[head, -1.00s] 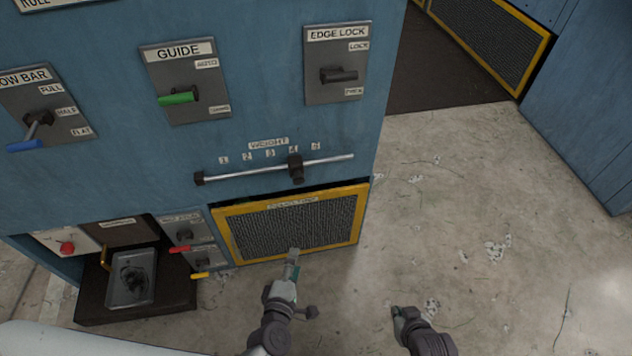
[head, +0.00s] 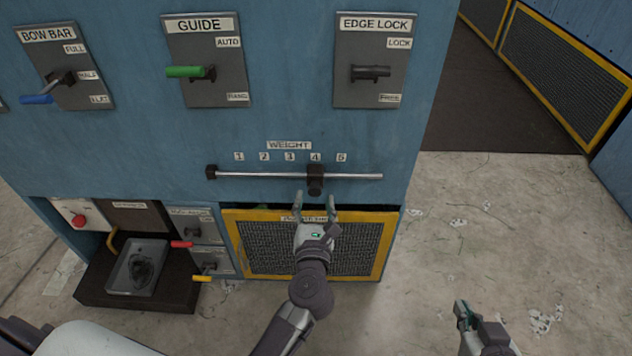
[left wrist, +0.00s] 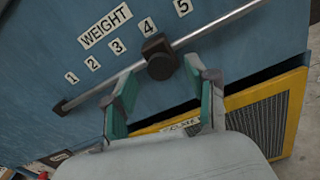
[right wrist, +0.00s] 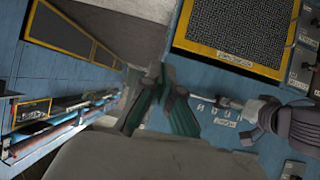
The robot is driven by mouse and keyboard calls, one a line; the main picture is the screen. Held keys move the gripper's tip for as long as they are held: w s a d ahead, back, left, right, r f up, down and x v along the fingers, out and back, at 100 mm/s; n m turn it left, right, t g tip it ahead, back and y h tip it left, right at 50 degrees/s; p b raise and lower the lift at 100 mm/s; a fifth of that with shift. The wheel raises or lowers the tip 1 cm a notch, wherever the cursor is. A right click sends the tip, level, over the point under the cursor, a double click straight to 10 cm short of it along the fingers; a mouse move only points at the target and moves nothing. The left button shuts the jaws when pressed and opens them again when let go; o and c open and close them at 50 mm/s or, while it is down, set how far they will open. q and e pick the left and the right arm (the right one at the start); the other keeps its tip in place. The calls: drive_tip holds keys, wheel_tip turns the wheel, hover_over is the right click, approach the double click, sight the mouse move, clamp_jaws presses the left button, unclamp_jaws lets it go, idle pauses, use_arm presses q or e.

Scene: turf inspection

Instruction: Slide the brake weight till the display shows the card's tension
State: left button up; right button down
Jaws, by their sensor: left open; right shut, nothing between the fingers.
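The brake weight (head: 315,180) is a dark block on a horizontal metal rod (head: 260,176) under the WEIGHT label. It sits below the number 4; it also shows in the left wrist view (left wrist: 158,58). My left gripper (head: 316,203) is open just below and in front of the weight, its fingers pointing up at it, not closed on it. My right gripper (head: 463,308) is shut and empty, low over the floor at the right; its fingers show in the right wrist view (right wrist: 160,100). I see neither the display nor the card.
A yellow-framed mesh panel (head: 390,245) lies under the rod. GUIDE (head: 212,90) and EDGE LOCK (head: 372,90) levers sit above. Small red and yellow levers and a tray (head: 150,248) are lower left. The floor at right is open.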

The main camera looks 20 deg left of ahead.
sight(315, 182)
use_arm(q)
drive_tip(key=x, duration=0.5)
drive_tip(key=shift+w+a, duration=0.1)
drive_tip(key=shift+w, duration=0.3)
drive_tip(key=shift+w+a+b, duration=0.15)
drive_tip(key=shift+w+b, duration=0.15)
drive_tip(key=shift+w, duration=0.15)
use_arm(e)
drive_tip(key=shift+w+a+r+t+y, duration=0.15)
drive_tip(key=shift+w+a+r+t, duration=0.1)
drive_tip(key=shift+w+r+t, duration=0.35)
drive_tip(key=shift+w+a+r+t+y, duration=0.2)
drive_tip(key=shift+w+r+t, duration=0.15)
drive_tip(key=shift+r, duration=0.3)
use_arm(q)
clamp_jaws()
